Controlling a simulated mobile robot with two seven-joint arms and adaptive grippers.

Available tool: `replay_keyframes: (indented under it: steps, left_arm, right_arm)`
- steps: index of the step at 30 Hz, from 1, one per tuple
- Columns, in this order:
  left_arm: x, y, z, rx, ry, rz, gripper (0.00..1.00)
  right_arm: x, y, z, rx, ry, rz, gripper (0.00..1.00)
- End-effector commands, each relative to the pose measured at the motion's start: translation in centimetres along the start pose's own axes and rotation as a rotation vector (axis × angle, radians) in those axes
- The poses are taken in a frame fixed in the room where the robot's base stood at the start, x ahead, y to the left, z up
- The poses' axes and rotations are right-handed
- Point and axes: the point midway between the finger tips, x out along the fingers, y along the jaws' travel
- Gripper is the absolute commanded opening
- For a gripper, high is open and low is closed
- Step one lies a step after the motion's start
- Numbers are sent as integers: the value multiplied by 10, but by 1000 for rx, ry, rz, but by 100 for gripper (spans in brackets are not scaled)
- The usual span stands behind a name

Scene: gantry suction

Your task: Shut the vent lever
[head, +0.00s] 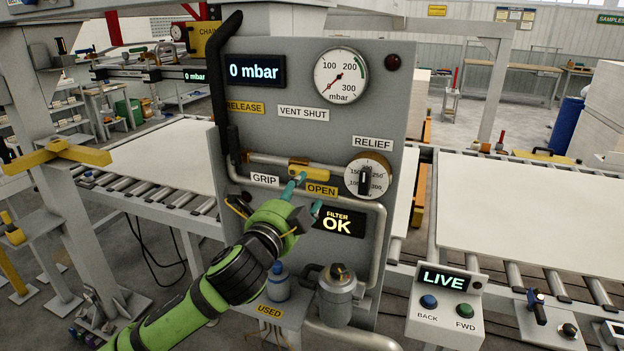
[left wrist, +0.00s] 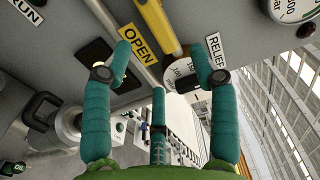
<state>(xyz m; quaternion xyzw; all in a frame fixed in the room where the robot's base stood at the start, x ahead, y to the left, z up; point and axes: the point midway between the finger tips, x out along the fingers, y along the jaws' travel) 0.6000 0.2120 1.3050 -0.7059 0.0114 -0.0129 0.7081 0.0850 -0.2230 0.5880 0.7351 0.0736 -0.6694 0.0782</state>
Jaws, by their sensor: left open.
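The vent lever (head: 309,172) is a yellow handle on the grey panel, lying nearly along the pipe just above the OPEN label (head: 321,190). The VENT SHUT label (head: 303,113) is higher on the panel. My left gripper (head: 306,196) is open and empty, its teal fingers just below the lever by the OPEN label. In the left wrist view, the lever (left wrist: 158,25) passes beyond and between the spread fingertips of the gripper (left wrist: 162,48). Whether any finger touches it I cannot tell. My right gripper is not in view.
The panel reads 0 mbar (head: 254,71), and the round gauge (head: 340,75) has its needle low. The relief dial (head: 367,177) is close right of the lever. A grey pipe (head: 378,240) bends below it. The filter display (head: 338,222) reads OK.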

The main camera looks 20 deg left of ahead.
Motion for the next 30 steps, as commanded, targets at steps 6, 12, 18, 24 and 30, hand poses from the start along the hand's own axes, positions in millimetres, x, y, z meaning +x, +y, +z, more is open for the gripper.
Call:
replay_keyframes:
  steps: [6,12,18,24,30]
  left_arm:
    - [27,-3,0,-1,-1,2,60]
    - [54,-2,0,-2,-2,2,60]
    - [67,0,0,-2,0,1,60]
    - [69,1,0,-2,0,1,60]
    - [68,1,0,-3,0,1,20]
  right_arm:
    - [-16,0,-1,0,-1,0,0]
    - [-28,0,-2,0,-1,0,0]
    - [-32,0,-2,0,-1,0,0]
    - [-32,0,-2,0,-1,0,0]
    - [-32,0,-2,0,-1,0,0]
